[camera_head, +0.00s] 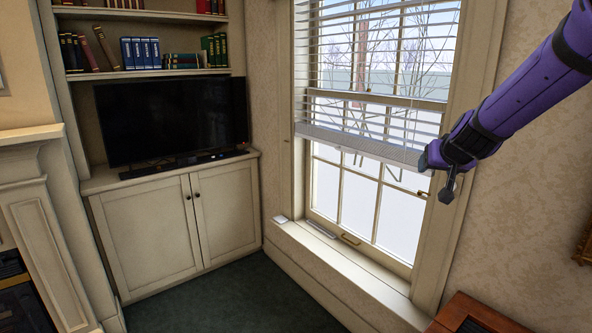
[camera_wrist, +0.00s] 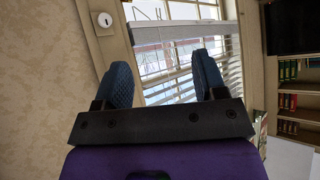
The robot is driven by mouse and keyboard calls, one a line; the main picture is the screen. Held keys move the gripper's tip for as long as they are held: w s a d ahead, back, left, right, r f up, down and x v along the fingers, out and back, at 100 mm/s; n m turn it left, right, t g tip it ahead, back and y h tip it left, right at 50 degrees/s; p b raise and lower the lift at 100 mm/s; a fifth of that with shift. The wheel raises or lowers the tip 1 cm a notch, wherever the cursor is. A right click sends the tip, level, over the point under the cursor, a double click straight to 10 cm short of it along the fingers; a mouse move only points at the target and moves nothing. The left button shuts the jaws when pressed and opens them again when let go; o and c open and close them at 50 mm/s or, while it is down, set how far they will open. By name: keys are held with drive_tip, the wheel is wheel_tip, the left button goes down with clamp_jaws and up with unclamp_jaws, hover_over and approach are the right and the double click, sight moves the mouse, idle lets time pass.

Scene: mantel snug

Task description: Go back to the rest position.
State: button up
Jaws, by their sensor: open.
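My gripper (camera_head: 436,174) is at the end of my raised purple arm, at the right side of the window in the head view. In the wrist view its two blue-grey fingers (camera_wrist: 163,78) stand well apart with nothing between them. Beyond the gap are the window and its white blind (camera_wrist: 185,88). In the head view the blind (camera_head: 365,143) is lowered over the upper part of the window, its bottom edge close to my gripper. I cannot tell whether the gripper touches it.
A window sill (camera_head: 350,272) runs below. A wooden piece of furniture (camera_head: 470,318) stands at the bottom right. A cabinet (camera_head: 180,225) with a television (camera_head: 170,118) fills the corner, beside a fireplace surround (camera_head: 40,215). The dark carpet (camera_head: 235,300) is clear where it shows.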

drive_tip(key=s+a+r+n+g+y, duration=0.1)
drive_tip(key=s+a+r+y, duration=0.15)
drive_tip(key=s, duration=0.65)
drive_tip(key=s+a+r+n+g+y, duration=0.1)
drive_tip(key=s+a+r, duration=0.15)
drive_tip(key=s, duration=0.65)
drive_tip(key=s+d+g+h, duration=0.1)
drive_tip(key=s+g+h, duration=0.1)
drive_tip(key=s, duration=1.6)
drive_tip(key=shift+s+f+g, duration=0.3)
drive_tip(key=shift+f+g, duration=0.15)
drive_tip(key=shift+g, duration=0.05)
drive_tip(key=shift+h, duration=0.25)
